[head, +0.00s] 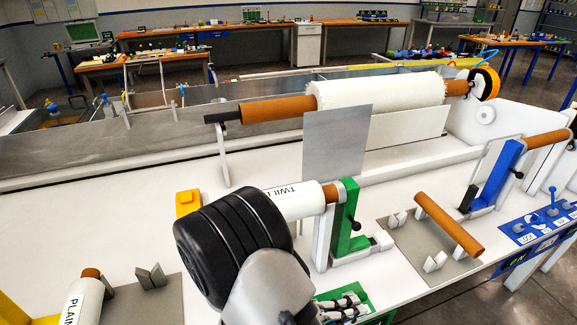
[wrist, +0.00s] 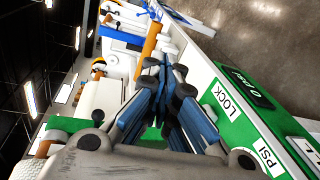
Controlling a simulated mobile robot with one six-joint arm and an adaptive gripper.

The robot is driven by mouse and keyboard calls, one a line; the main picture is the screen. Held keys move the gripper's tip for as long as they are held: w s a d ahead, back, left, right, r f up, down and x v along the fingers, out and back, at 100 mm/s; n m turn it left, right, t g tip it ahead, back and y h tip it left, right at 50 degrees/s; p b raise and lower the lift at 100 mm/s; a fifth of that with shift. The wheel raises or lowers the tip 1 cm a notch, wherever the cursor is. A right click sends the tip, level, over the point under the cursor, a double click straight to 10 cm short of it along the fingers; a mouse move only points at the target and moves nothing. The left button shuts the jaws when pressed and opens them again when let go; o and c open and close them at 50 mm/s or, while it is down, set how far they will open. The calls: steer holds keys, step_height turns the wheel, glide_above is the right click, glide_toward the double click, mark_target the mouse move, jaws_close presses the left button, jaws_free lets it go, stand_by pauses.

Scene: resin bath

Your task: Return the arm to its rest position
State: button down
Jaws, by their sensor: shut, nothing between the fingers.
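My gripper (wrist: 170,70) shows in the wrist view with its fingers together and nothing between them. It is above the front edge of the white bench, over a green panel (wrist: 228,107) marked LOCK and PSI. In the head view my arm rises from the bottom middle. It hides part of the white roll marked TWILL (head: 295,200), which lies on a brown core beside a green upright (head: 347,222).
A large white roll (head: 380,90) on a brown core hangs at the bath. A bare brown core (head: 448,224) lies on a grey plate, near a blue upright (head: 497,175). A roll marked PLAIN (head: 82,302) is at lower left. A yellow block (head: 187,203) stands nearby.

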steer(key=s+d+r+m+g+y, duration=0.5)
steer(key=s+r+g+y, duration=0.2)
steer(key=s+r, duration=0.35)
steer(key=s+a+r+t+y, duration=0.3)
steer(key=a+r+t+y, duration=0.2)
steer(key=r, duration=0.5)
steer(key=t+y, duration=0.1)
steer(key=y, duration=0.1)
steer(key=shift+m+y, duration=0.3)
steer(key=shift+y, duration=0.1)
steer(key=shift+a, duration=0.1)
